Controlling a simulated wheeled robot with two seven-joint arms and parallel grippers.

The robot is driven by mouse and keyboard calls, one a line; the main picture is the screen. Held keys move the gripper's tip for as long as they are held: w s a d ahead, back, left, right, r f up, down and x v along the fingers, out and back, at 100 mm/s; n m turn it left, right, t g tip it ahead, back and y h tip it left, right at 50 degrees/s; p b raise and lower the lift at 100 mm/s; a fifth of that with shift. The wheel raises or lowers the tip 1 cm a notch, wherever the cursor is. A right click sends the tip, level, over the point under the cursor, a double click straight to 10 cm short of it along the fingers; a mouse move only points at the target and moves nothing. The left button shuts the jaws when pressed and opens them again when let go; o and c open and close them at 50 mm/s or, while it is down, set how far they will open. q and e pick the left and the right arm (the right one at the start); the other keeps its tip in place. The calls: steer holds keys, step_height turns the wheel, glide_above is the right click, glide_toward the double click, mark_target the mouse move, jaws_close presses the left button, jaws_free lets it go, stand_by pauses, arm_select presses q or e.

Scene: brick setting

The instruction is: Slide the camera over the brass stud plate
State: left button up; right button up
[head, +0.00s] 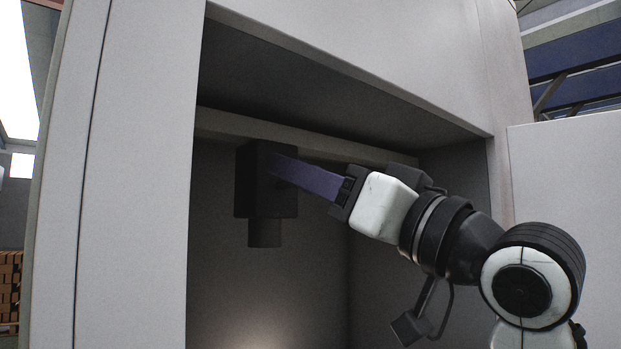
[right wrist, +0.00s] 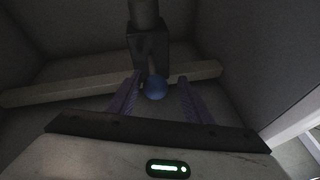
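The camera (head: 254,183) is a dark box with a short round lens barrel pointing down, high inside an open cabinet. In the right wrist view the camera (right wrist: 148,48) shows with its barrel towards the top of the picture. A blue ball knob (right wrist: 155,88) shows in front of it, seemingly on a short stalk. My right gripper (head: 276,168) reaches in from the right with purple fingers at the camera. In the right wrist view its fingers stand apart on either side of the knob, with gaps visible. The brass stud plate cannot be made out. My left gripper is out of view.
A pale beam (right wrist: 60,92) crosses behind the camera, below the cabinet ceiling. The cabinet's left wall (head: 140,180) and top panel (head: 380,50) frame the opening. An open door panel (head: 570,190) stands at right. The space below the camera looks clear.

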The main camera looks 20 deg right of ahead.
steer(key=shift+d, duration=0.1)
steer(key=shift+s, duration=0.1)
arm_select(q)
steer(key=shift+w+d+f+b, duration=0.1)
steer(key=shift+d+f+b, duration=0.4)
steer(key=shift+b, duration=0.55)
arm_select(e)
steer(key=v, duration=1)
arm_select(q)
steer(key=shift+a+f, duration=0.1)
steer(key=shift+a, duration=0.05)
arm_select(e)
steer(key=shift+f, duration=0.1)
